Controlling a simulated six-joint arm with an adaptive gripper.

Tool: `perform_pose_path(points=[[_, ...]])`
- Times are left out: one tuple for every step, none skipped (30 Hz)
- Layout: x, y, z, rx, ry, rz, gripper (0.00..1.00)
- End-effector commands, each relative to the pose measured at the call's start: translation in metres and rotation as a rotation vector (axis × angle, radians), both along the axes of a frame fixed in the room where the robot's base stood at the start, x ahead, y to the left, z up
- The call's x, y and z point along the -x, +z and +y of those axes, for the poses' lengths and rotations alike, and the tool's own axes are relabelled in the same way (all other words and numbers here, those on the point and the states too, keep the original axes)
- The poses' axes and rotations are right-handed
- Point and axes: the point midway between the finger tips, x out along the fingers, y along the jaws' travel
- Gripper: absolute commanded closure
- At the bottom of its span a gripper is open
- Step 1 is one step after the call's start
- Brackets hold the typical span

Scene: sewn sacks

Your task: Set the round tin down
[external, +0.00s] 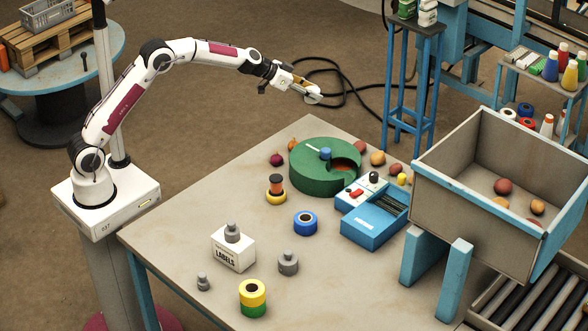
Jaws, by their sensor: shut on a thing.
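My gripper (308,92) is held out high, above and beyond the far edge of the table. It is shut on a small, pale, flat thing at its fingertips, which I take to be the round tin (314,98). A gold-coloured streak shows between the fingers; the fingers hide part of the held thing, and its details are too small to tell. The held thing is apart from the table (180,233) and touches nothing below it.
On the table are a green round holder (308,179), a blue machine (372,229), a labels box (233,252), grey weights, tape rolls (305,222) and several loose fruit-like balls. A large bin (450,212) stands at right. Bare tabletop shows at the left and front.

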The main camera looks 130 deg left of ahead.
Motion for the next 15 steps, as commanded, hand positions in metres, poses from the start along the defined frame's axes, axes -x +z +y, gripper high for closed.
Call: perform_pose_path(points=[[0.000, 0.007, 0.000, -0.003, 0.000, 0.001, 0.88], [0.000, 0.010, 0.000, -0.002, 0.000, 0.000, 0.88], [0.000, 0.013, 0.000, -0.003, 0.000, -0.001, 0.88], [0.000, 0.016, 0.000, -0.003, 0.000, -0.001, 0.88], [0.000, 0.019, 0.001, -0.005, 0.000, 0.000, 0.88], [0.000, 0.023, 0.000, -0.005, 0.000, 0.000, 0.88], [0.000, 0.025, 0.000, -0.003, -0.001, -0.001, 0.88], [0.000, 0.027, 0.000, -0.003, -0.001, 0.000, 0.88], [0.000, 0.031, 0.000, -0.002, 0.001, -0.001, 0.88], [0.000, 0.033, 0.000, -0.002, 0.000, 0.000, 0.88], [-0.001, 0.035, 0.000, -0.001, -0.002, 0.000, 0.88], [-0.013, 0.033, -0.004, 0.000, -0.019, 0.000, 0.88], [-0.020, 0.033, -0.007, 0.000, -0.030, -0.001, 0.88], [-0.026, 0.033, -0.009, 0.001, -0.040, 0.000, 0.88], [-0.034, 0.033, -0.012, 0.002, -0.054, -0.001, 0.88]])
